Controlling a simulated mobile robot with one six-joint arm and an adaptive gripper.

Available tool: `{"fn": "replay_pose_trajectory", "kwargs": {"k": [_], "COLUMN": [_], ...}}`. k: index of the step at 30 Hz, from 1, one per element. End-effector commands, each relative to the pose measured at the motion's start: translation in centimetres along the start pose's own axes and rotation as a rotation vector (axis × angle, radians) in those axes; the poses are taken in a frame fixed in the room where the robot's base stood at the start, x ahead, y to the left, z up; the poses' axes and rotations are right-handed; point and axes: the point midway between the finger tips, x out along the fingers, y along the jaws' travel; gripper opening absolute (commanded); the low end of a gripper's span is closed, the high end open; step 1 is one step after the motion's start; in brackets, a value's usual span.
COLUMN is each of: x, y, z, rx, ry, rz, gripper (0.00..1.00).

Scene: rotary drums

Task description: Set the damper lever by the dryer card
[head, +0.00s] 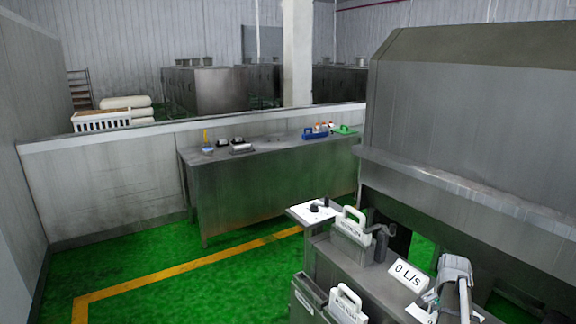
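I cannot pick out the damper lever or the dryer card for certain. A white plate (298,213) with a small black knob-like part (316,207) sits at the left end of a steel stand (335,266). A white sign reading "0 L/s" (408,275) lies near the stand's right part. A dark grey fitting (381,243) stands beside a white-handled container (351,231); what it is I cannot tell. A grey arm-like part, probably mine, shows at the lower right. My gripper is not visible.
A large steel machine (465,115) fills the right side. A second white-handled container (346,303) is in front. The green floor (200,295) at left is clear.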

Motion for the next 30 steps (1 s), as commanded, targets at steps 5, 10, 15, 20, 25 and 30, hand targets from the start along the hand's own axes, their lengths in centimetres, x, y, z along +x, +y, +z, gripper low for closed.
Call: {"fn": "replay_pose_trajectory", "kwargs": {"k": [5,10,15,20,25,30], "x": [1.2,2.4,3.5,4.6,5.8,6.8], "y": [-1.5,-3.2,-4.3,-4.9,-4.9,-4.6], "z": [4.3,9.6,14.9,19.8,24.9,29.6], "rx": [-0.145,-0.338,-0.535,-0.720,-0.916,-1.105], "ry": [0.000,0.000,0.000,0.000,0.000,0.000], "rz": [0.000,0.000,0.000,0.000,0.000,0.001], "gripper": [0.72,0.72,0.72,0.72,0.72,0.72]}}
